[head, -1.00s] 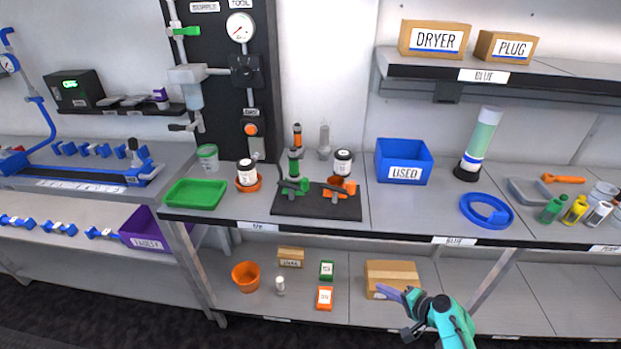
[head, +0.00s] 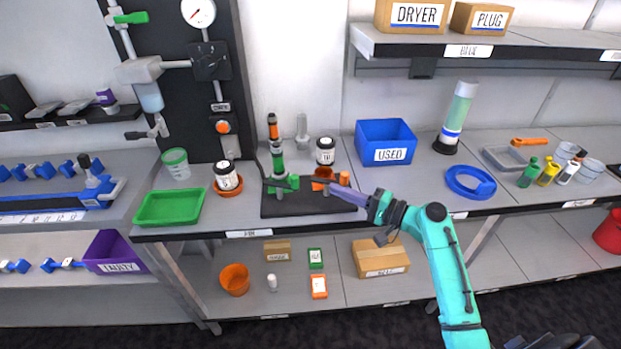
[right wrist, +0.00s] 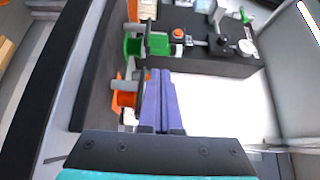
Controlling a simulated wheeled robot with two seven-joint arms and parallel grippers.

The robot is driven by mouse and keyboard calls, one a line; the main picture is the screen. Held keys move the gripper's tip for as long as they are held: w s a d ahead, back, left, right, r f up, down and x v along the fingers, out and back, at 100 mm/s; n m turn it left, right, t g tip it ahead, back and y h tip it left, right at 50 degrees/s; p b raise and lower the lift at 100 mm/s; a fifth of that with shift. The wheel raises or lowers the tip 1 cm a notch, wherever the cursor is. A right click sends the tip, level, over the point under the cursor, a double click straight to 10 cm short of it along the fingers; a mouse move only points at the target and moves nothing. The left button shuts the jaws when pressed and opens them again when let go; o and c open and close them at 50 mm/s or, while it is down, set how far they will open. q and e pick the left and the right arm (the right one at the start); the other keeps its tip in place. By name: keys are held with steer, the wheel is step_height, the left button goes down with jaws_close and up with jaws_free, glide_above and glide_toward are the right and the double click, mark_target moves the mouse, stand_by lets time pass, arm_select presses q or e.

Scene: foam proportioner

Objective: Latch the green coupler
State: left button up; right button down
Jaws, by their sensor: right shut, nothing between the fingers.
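The green coupler (head: 280,184) sits on the black stand (head: 285,208) on the bench, at the base of a green and black upright cylinder with an orange top. In the right wrist view the green coupler (right wrist: 133,45) is beyond the fingertips and to their left. An orange coupler (head: 322,181) stands to its right on the same stand; in the wrist view it (right wrist: 122,100) is close beside the fingers. My right gripper (head: 334,188), with purple fingers, is shut and empty by the orange coupler; contact cannot be told. My left gripper is out of view.
White jars stand near the couplers, one above the orange one and one (head: 226,176) at left. A green tray (head: 170,207) lies left. A blue USED bin (head: 384,143) and blue ring (head: 470,182) are right.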

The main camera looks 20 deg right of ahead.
steer(key=p+x, duration=0.2)
steer(key=x, duration=0.8)
steer(key=shift+s+f, duration=0.1)
steer(key=shift+f, duration=0.05)
steer(key=shift+w+a+f+p, duration=0.15)
steer(key=shift+w+a+p, duration=0.15)
steer(key=shift+w+a, duration=0.1)
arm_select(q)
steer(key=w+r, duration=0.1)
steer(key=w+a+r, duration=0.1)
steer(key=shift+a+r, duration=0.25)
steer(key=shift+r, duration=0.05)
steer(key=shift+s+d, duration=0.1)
arm_select(e)
steer(key=shift+d, duration=0.1)
